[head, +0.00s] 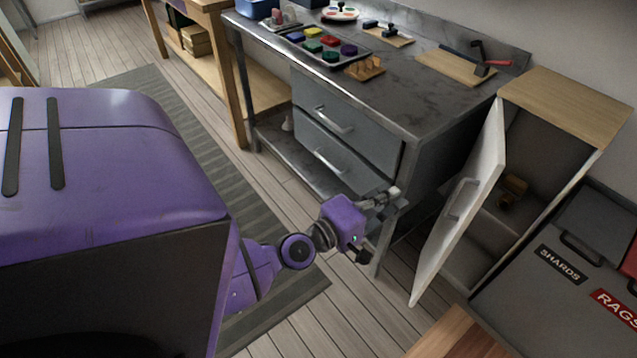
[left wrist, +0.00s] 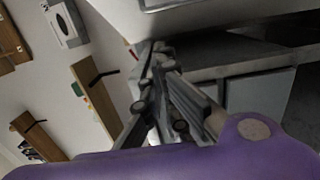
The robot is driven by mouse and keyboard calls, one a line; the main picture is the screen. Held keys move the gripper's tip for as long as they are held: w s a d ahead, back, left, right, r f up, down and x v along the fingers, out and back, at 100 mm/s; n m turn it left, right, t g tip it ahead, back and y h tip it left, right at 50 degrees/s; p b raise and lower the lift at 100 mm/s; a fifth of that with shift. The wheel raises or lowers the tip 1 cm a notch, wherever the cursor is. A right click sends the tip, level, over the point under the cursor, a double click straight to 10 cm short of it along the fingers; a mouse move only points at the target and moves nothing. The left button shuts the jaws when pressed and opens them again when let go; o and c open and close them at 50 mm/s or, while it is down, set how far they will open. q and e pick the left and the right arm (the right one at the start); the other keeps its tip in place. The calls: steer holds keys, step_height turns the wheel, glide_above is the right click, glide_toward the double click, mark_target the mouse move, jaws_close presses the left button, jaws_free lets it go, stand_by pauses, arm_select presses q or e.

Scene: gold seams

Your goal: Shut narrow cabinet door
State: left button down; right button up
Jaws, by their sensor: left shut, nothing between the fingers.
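The narrow cabinet (head: 565,100) stands right of the steel workbench, with a light wood top. Its white door (head: 462,205) stands open, swung out towards the workbench side, and its bar handle (head: 460,198) shows. Inside, a small brownish object (head: 513,188) sits on a shelf. My left gripper (head: 395,191) is shut and empty, left of the door and in front of the workbench's end. A gap shows between fingers and door in the head view. In the left wrist view the shut fingers (left wrist: 155,50) point towards a pale panel (left wrist: 115,15). My right gripper is out of view.
The steel workbench (head: 440,95) with drawers (head: 330,145) is close behind my left gripper. Dark bins labelled SHARDS (head: 562,264) and RAGS stand right of the cabinet. A wooden surface (head: 455,335) is at the bottom. Plank floor (head: 320,320) is clear below my arm.

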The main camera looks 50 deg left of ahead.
arm_select(q)
steer(key=w+d+p, duration=0.2)
steer(key=w+d, duration=0.2)
steer(key=w, duration=0.8)
steer(key=shift+w, duration=0.15)
steer(key=shift+d, duration=0.1)
